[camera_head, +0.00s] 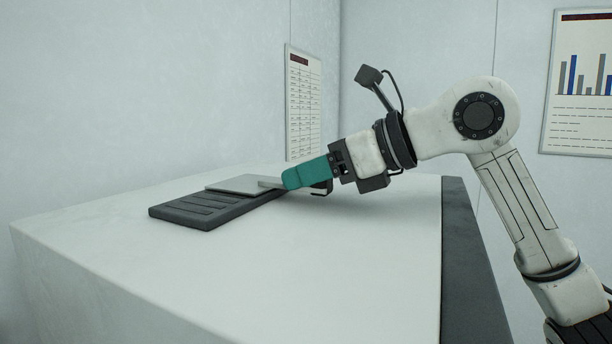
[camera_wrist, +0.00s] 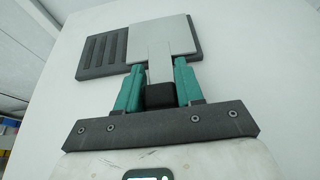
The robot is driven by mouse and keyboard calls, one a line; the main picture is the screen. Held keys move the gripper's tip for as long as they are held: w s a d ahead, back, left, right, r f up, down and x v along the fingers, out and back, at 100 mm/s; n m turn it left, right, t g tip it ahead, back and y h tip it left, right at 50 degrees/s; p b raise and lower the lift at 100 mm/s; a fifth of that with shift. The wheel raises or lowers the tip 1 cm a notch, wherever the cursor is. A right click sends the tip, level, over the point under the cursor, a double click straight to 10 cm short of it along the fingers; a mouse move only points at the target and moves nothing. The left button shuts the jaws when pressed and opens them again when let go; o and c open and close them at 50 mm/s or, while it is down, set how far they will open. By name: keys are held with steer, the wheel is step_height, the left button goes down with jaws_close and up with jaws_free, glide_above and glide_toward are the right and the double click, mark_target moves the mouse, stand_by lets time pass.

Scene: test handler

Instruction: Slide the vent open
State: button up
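The vent is a dark, flat slotted base (camera_head: 190,213) lying on the white surface. A light grey sliding plate (camera_head: 237,184) covers part of it. In the wrist view, several slots of the base (camera_wrist: 100,52) show at the left of the plate (camera_wrist: 160,32). A pale tab (camera_wrist: 159,62) extends from the plate toward me. My gripper (camera_wrist: 160,68) has its teal fingers on both sides of this tab, seemingly closed against it. In the head view my gripper (camera_head: 289,181) is low at the plate's right side, and its fingers hide the tab's end.
The white block-like table (camera_head: 330,265) has clear room in front of the vent. A dark strip (camera_head: 475,250) runs along its right side. Walls stand behind, with a chart (camera_head: 304,105) and a poster (camera_head: 580,95) on them.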

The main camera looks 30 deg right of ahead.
steer(key=o, duration=0.4)
steer(key=shift+c, duration=0.2)
steer(key=b+v, duration=0.3)
steer(key=v, duration=0.7)
steer(key=shift+s+d+r, duration=0.1)
steer(key=shift+s+d, duration=0.15)
steer(key=shift+s, duration=0.05)
